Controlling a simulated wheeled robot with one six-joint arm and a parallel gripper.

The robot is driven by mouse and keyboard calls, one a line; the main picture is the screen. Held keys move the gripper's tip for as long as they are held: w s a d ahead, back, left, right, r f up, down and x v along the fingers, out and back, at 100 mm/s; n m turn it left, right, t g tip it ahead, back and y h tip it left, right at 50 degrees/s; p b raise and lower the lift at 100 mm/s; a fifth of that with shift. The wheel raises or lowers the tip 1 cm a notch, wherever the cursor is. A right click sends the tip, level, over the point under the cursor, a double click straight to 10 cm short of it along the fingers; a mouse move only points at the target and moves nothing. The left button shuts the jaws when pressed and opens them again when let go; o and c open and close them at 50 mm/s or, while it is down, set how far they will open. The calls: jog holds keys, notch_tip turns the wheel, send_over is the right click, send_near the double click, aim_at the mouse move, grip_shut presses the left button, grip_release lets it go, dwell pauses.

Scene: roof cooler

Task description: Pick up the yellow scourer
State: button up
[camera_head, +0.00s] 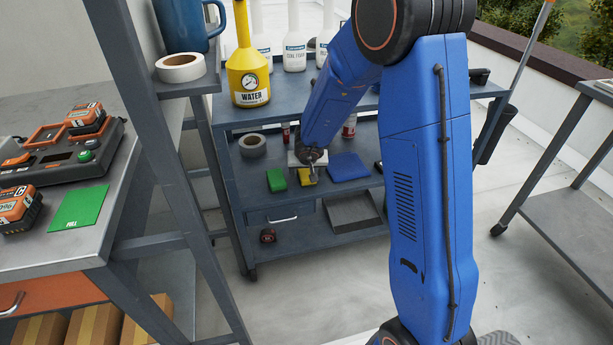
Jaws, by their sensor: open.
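The yellow scourer (304,178) lies on the middle shelf of the blue-grey cart. It is between a green block and a blue cloth, and partly covered by my gripper. My gripper (310,170) is at the end of my blue arm, over the scourer. It is small in this view, so whether its fingers touch the scourer or straddle it cannot be told. It is open.
A green block (277,180) sits close to the left and a blue cloth (348,167) to the right. A grey tape roll (252,146) is further left. The cart's top shelf (300,101) hangs above, holding a yellow water can (247,75) and white bottles (294,50).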

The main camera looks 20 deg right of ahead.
jog(key=shift+c, duration=0.2)
jog(key=c, duration=1.2)
jog(key=shift+o, duration=0.2)
jog(key=shift+s+r, duration=0.35)
jog(key=shift+r, duration=0.1)
jog(key=s+a+r, duration=0.1)
jog(key=s+r, duration=0.2)
jog(key=s, duration=0.3)
jog(key=s+a+r, duration=0.1)
jog(key=s+r, duration=0.3)
jog(key=s, duration=0.3)
jog(key=shift+a, duration=0.35)
jog(key=shift+o, duration=0.5)
